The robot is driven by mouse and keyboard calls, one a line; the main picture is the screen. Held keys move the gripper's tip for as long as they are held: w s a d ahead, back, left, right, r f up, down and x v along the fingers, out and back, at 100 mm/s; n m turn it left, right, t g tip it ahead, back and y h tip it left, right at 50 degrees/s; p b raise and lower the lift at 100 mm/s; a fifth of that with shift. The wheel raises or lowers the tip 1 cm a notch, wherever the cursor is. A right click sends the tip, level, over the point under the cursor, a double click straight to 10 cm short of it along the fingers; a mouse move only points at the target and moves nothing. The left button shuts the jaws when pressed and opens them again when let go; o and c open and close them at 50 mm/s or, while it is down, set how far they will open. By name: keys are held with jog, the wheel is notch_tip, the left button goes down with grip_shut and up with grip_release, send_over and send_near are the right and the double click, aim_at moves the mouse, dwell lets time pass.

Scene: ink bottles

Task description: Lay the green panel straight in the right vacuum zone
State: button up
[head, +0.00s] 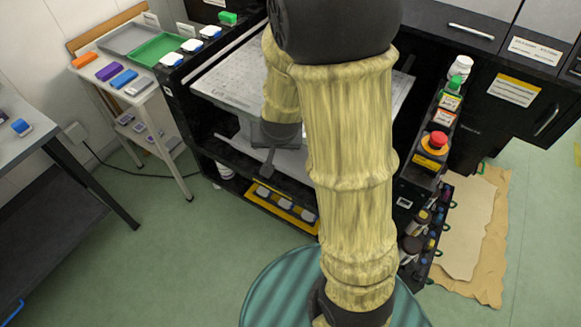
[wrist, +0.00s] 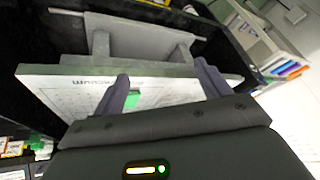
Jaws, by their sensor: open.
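My gripper (wrist: 161,72) is open, its two dark fingers apart over the pale vacuum board in the wrist view. In the head view my gripper (head: 267,168) hangs at the front edge of the vacuum table (head: 225,85). A small green patch (wrist: 132,99) shows on the board beside the left finger; I cannot tell whether it is the green panel. Nothing is visibly held between the fingers. The board carries upside-down "VACUUM" lettering and faint markings. My arm hides much of the table, including most of its right part, in the head view.
A side table at left holds a green tray (head: 158,50), a grey tray (head: 122,38) and coloured blocks. A red emergency button (head: 438,139) and bottles (head: 460,67) line the right rim. A yellow-edged drawer (head: 282,205) lies below.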

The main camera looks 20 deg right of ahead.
jog(key=s+r+n+g, duration=0.3)
jog(key=s+n, duration=0.1)
jog(key=s, duration=0.7)
jog(key=shift+r+y, duration=0.3)
